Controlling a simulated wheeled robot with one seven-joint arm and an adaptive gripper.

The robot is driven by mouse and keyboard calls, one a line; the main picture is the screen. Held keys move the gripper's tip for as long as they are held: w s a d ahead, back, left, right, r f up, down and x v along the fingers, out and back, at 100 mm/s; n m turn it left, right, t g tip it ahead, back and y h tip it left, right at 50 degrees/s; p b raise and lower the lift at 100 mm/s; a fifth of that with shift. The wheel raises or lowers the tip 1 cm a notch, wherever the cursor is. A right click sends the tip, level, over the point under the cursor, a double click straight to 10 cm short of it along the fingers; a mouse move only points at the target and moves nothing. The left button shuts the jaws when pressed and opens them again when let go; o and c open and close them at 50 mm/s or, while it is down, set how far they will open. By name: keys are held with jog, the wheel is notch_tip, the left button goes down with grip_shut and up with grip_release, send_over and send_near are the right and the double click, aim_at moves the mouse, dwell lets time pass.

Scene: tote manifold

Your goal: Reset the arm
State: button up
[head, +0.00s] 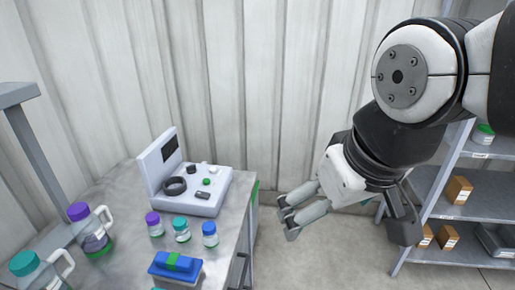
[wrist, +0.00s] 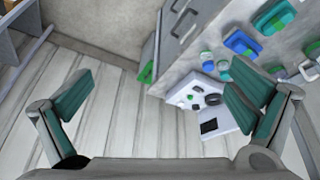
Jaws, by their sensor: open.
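My gripper (head: 348,232) hangs in the air to the right of the metal table (head: 120,225), with my arm bent above it at the upper right of the head view. Its two fingers are spread wide. In the wrist view my gripper (wrist: 160,92) shows a finger at each side and nothing between them. It touches nothing that I can see.
A white device (head: 200,190) stands on the table, with several small capped bottles (head: 181,231), a blue box (head: 175,267) and handled jugs (head: 93,232). A grey shelf (head: 465,206) with small boxes (head: 458,190) stands at right, close to my gripper. A ribbed wall (head: 260,80) rises behind.

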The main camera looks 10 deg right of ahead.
jog(key=s+d, duration=0.1)
jog(key=s+d+m, duration=0.1)
jog(key=shift+s, duration=0.3)
dwell(1.2)
